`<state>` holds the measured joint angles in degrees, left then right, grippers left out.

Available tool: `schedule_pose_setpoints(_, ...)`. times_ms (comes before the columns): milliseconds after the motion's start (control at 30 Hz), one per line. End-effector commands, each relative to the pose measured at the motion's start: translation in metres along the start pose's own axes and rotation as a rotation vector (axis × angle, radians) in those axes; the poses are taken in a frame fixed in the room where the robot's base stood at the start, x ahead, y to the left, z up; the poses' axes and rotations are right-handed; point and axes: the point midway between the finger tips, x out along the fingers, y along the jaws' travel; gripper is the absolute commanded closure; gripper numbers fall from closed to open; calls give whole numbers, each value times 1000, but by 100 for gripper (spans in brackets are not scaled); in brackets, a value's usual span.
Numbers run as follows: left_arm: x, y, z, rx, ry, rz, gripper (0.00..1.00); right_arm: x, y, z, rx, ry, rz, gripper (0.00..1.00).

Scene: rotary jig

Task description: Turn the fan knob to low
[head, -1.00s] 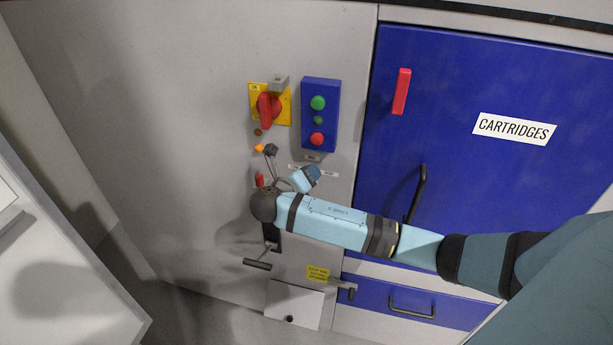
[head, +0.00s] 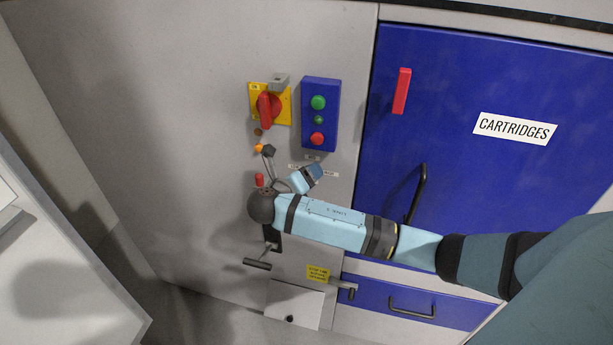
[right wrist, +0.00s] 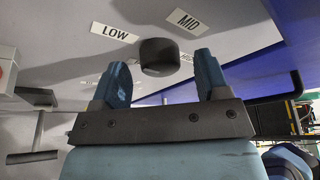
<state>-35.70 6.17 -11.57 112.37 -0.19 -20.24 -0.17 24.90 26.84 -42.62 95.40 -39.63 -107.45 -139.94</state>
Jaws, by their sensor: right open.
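The fan knob (right wrist: 158,56) is a round black knob on the grey panel, seen in the right wrist view below a LOW label (right wrist: 114,32) and a MID label (right wrist: 184,20). A third label at its right is partly hidden. My right gripper (right wrist: 161,64) is open, one blue finger on each side of the knob with gaps between. I cannot tell whether the fingertips reach around it. My left gripper is not in view.
Above are a red rotary switch on a yellow plate (head: 283,110) and a blue button box (head: 320,88). A small lever with a dark knob (head: 269,150) stands close left of the gripper. A blue CARTRIDGES door (head: 450,80) with a black handle (head: 418,190) is at the right.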

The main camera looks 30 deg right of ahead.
Motion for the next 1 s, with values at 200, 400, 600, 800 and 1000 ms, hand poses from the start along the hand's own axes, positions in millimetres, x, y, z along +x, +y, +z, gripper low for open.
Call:
schedule_pose_setpoints(200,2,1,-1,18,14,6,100,-44,2,0,3,-2,4,31)
schedule_pose_setpoints(400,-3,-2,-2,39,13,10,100,-91,1,-1,1,3,7,31)
schedule_pose_setpoints(600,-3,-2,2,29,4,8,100,-120,0,0,1,2,4,31)
schedule_pose_setpoints(800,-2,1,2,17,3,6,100,-130,0,0,1,1,1,31)
schedule_pose_setpoints(1000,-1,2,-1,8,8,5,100,-130,0,0,0,1,0,31)
